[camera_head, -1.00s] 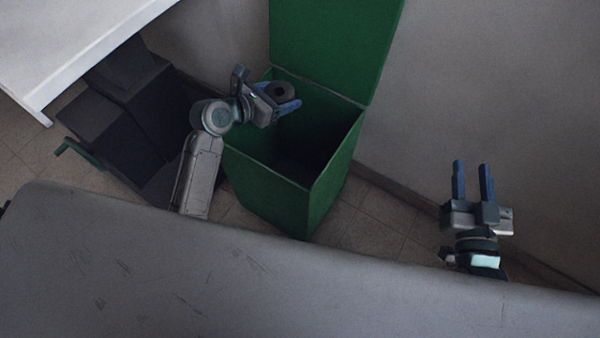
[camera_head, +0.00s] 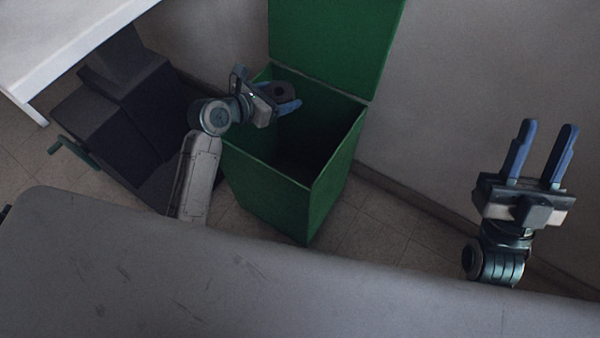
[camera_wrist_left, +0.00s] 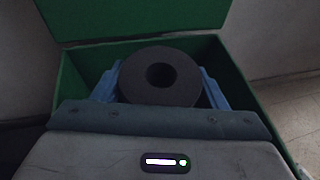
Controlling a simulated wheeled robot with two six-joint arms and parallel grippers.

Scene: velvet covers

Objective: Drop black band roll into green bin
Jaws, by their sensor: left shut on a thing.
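The green bin (camera_head: 262,178) stands on the floor behind the grey surface, with its lid (camera_head: 335,45) raised against the wall. My left gripper (camera_head: 289,100) is over the bin's opening, near its back left part. It is shut on the black band roll (camera_head: 279,91), a dark ring with a round hole. In the left wrist view the roll (camera_wrist_left: 160,88) sits between the two blue fingers, with the bin's green walls (camera_wrist_left: 232,92) around it. My right gripper (camera_head: 542,150) is at the right, away from the bin, with its two blue fingers apart and nothing between them.
A grey padded surface (camera_head: 200,270) fills the front. Dark box-like objects (camera_head: 125,110) stand left of the bin, under a white table edge (camera_head: 80,45). The floor right of the bin (camera_head: 375,225) is clear, with a wall behind it.

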